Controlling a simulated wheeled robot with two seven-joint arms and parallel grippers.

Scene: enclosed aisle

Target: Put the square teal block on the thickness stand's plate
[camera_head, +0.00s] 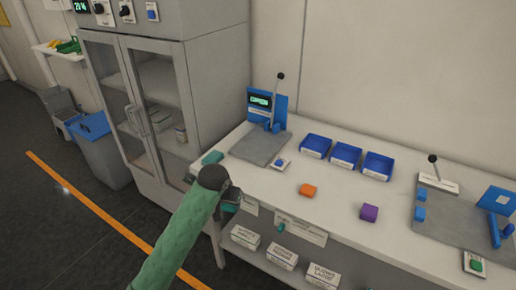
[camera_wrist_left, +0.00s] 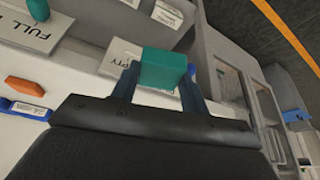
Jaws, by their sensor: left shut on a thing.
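The square teal block (camera_wrist_left: 163,68) is between the two fingers of my left gripper (camera_wrist_left: 160,88) in the wrist view. In the head view my left gripper (camera_head: 232,196) is at the bench's front-left edge, with a bit of the teal block (camera_head: 229,208) showing below it. A stand with a blue back (camera_head: 280,106), a lit display, a lever and a grey plate (camera_head: 256,150) is at the back left of the bench. It appears to be the thickness stand, but its lettering is too small to read. The plate looks bare. My right gripper is out of view.
An orange block (camera_head: 308,190) and a purple block (camera_head: 369,212) lie on the white bench, before several blue trays (camera_head: 346,154). Another teal piece (camera_head: 212,158) lies at the bench's left end. A second station (camera_head: 460,228) is at right; a glass-door cabinet (camera_head: 160,105) stands left.

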